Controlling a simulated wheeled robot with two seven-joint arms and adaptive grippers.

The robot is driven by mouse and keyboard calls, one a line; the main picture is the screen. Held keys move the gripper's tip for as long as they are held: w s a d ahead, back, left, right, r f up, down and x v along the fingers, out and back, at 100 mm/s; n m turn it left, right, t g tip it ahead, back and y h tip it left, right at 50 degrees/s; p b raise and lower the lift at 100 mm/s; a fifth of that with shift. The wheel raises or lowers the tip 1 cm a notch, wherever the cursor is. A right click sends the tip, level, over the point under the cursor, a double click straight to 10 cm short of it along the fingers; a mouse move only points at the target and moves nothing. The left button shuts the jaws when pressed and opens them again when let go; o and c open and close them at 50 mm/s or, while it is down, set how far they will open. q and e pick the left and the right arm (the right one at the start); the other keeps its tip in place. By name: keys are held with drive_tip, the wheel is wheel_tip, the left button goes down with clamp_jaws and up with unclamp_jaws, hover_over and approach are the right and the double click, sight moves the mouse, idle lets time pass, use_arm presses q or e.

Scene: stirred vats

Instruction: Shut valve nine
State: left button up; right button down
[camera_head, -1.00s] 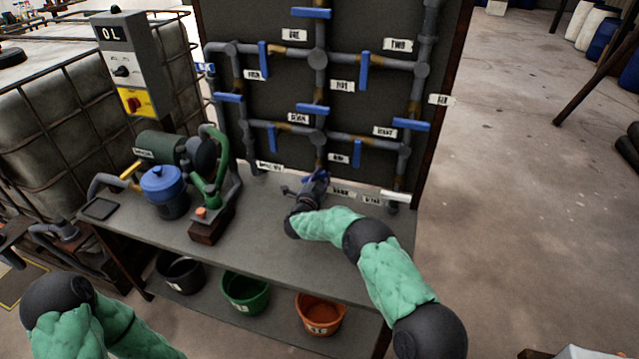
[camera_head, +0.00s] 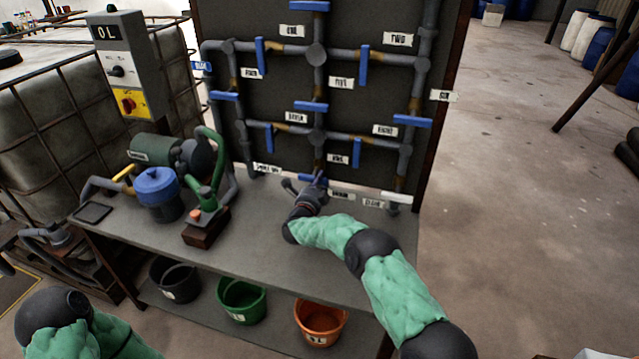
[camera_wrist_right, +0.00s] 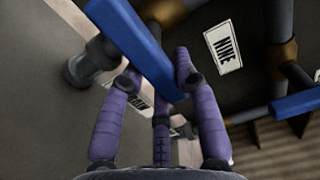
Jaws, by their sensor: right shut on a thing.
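My right gripper (camera_head: 314,186) is at the foot of the pipe panel. In the right wrist view its purple fingers (camera_wrist_right: 160,85) are shut on a blue valve handle (camera_wrist_right: 128,38), which juts out past them to the upper left. In the head view that handle (camera_head: 308,178) shows partly, below the middle upright pipe, lying roughly level across it. The NINE label (camera_head: 337,159) is just up and right of it; it also shows in the wrist view (camera_wrist_right: 223,47). Another blue handle (camera_head: 357,153) stands upright right of the label.
A blue-lidded pot (camera_head: 158,182) and green pump parts (camera_head: 209,185) stand left on the bench (camera_head: 250,245). Buckets (camera_head: 322,322) sit below. The floor at right is open.

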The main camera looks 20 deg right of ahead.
idle(0.3)
drive_tip(key=c, duration=0.9)
unclamp_jaws()
drive_tip(key=v, duration=1.2)
